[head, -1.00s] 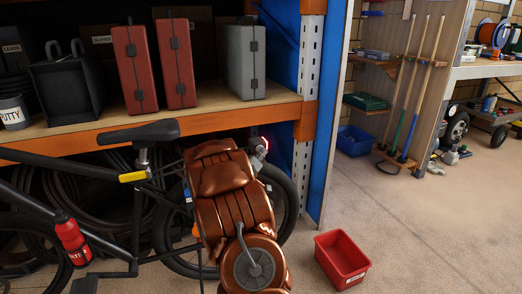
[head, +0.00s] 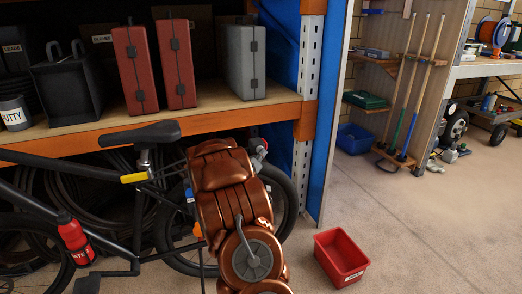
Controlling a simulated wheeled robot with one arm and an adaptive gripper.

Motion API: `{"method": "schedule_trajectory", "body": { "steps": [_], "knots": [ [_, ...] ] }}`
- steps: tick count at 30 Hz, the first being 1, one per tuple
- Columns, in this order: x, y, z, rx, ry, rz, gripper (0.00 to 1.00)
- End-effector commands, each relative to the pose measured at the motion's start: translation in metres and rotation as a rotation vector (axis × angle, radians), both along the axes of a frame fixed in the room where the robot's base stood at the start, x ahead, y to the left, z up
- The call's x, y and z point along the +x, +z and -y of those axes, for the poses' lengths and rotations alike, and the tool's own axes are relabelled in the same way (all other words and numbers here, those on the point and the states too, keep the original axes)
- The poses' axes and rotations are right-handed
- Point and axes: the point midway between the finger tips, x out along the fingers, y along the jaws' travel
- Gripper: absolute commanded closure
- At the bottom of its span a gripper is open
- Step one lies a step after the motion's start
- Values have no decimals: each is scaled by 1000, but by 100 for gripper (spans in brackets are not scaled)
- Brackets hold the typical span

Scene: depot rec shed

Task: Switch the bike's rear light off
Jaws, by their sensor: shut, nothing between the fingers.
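The black bike (head: 136,220) stands side-on at the left, with its saddle (head: 139,134) and rear wheel (head: 286,205) in the head view. Its rear light (head: 265,147) is a small dark red spot above the rear wheel, with no bright glow. My copper arm reaches up in front of the rear wheel. My gripper (head: 256,143) shows only as small grey parts at the arm's far end, right by the rear light. It is shut and empty. The arm hides most of it, and I cannot tell whether it touches the light.
An orange-edged shelf (head: 220,118) with red cases (head: 134,70) and a grey case (head: 245,62) overhangs the bike. A metal rack post (head: 308,100) stands close right of the light. A red bin (head: 340,258) sits on the floor, with open floor to its right.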

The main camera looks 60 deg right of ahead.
Motion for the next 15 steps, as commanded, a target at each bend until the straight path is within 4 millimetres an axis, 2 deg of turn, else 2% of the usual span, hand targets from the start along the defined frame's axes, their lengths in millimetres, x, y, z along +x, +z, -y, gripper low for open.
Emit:
{"method": "schedule_trajectory", "body": {
  "steps": [10,15],
  "knots": [
    [-2,1,-1,-1,0,0,100],
    [-11,2,-7,-4,0,1,100]
  ]
}}
